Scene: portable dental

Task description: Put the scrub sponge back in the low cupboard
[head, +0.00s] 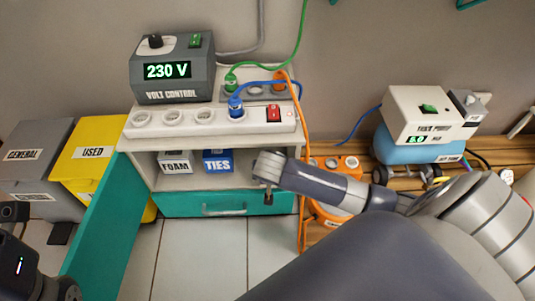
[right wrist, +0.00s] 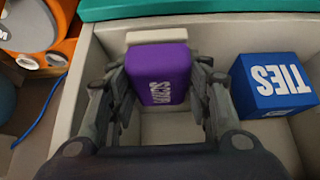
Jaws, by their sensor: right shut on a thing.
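A purple block (right wrist: 158,72) with white lettering, hard to read, sits between the fingers of my right gripper (right wrist: 160,90) in the right wrist view. The gripper is shut on it. I cannot confirm from the label that it is the scrub sponge. A pale piece (right wrist: 157,36) shows at its far end; I cannot tell if it is part of the block. The low cupboard's pale interior (right wrist: 225,45) surrounds the fingers. In the head view the right arm's end (head: 268,170) is at the cupboard's right side, and the block is hidden. Dark parts of my left arm show at the lower left.
A blue TIES box (right wrist: 270,85) stands beside the right gripper; it also shows in the head view (head: 218,161). A FOAM box (head: 175,162) is left of it. The teal door (head: 110,225) stands open. An orange cable (head: 304,130) hangs by the cupboard's right side.

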